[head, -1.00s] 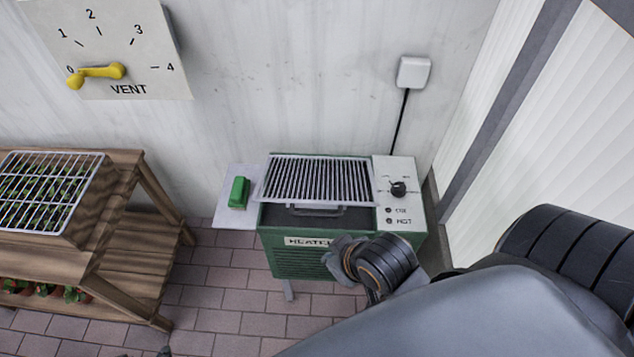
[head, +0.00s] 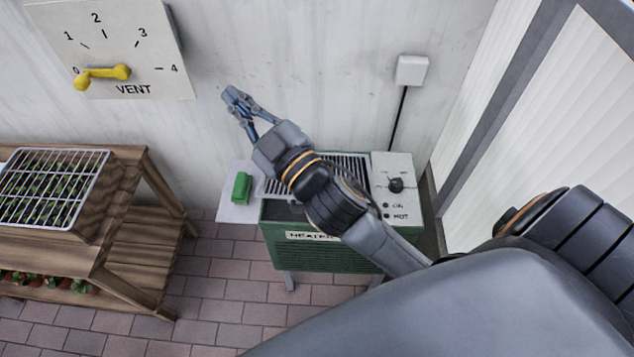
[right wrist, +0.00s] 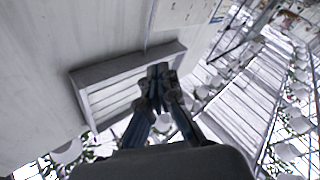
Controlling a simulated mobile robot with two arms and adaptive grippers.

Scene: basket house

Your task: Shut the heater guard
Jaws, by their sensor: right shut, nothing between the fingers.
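The heater (head: 320,257) is a green box against the back wall. Its guard (head: 357,171) is a pale slatted grille at the top, partly covered by my right arm. A dark opening shows at the front left, below the grille's lower edge. The guard's handle is hidden behind my arm. My right gripper (head: 233,96) is shut and empty, up and left of the guard, in front of the wall. It also shows in the right wrist view (right wrist: 158,72), fingertips together before a framed louvred panel. My left gripper is not in view.
A white side shelf with a green block (head: 242,188) adjoins the heater's left. A knob panel (head: 396,170) is on its right, with a cord to a wall box (head: 411,70). A wooden bench (head: 130,245) stands left. A vent dial (head: 110,50) hangs above.

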